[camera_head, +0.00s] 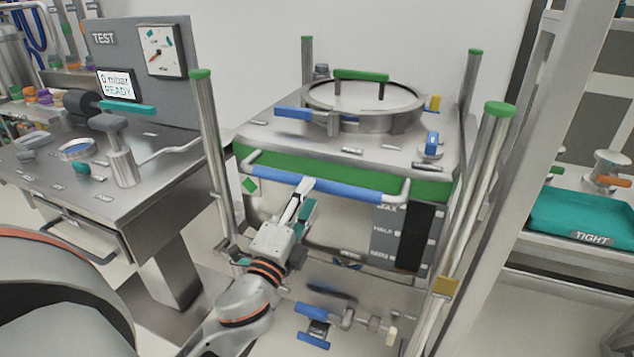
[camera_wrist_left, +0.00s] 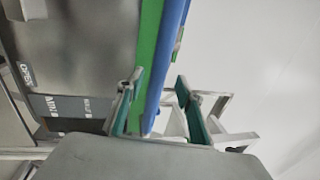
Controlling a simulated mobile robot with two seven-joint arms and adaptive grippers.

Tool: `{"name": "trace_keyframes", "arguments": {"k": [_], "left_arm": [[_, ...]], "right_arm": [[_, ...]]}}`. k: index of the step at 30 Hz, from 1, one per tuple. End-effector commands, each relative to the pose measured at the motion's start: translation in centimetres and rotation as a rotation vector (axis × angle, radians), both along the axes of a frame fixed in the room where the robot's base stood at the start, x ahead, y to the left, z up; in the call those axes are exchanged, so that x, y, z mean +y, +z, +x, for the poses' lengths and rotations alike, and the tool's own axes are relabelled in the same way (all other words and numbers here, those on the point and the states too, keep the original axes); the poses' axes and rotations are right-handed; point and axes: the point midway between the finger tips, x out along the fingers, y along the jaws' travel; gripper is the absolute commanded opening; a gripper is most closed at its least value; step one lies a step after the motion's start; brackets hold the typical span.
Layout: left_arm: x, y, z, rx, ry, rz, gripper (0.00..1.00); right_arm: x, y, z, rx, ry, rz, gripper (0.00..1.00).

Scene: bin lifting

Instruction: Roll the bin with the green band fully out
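The bin with the green band (camera_head: 336,166) stands in a steel frame with green-capped posts. It has a round clamped lid and a blue front handle bar (camera_head: 335,184). My left gripper (camera_head: 304,188) is at the left part of this bar. In the left wrist view, the gripper's teal-padded fingers (camera_wrist_left: 167,108) stand apart on either side of the blue bar (camera_wrist_left: 170,60), with a gap beside the right finger. The green band (camera_wrist_left: 147,50) runs alongside the bar. Whether either finger touches the bar is unclear. My right gripper is not in view.
A steel bench (camera_head: 150,180) with a TEST panel (camera_head: 110,40) stands on the left. On the right, a shelf holds a teal tray (camera_head: 575,215) marked TIGHT. A blue-handled valve (camera_head: 318,312) hangs low under the bin. Frame posts (camera_head: 478,190) flank the bin.

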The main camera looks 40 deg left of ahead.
Motion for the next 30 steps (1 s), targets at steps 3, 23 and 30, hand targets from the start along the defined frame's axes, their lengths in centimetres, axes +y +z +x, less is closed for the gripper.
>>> {"name": "trace_keyframes", "arguments": {"k": [3,23,30], "left_arm": [[0.4,0.6,1.9,-0.004,-0.001,0.001,0.36],[1.1,0.8,4.5,0.002,-0.001,-0.002,0.18],[1.1,0.8,4.5,0.002,-0.001,-0.002,0.00]], "right_arm": [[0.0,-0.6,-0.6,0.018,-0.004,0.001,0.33],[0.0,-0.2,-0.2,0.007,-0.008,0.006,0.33],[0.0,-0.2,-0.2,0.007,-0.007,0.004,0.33]]}}
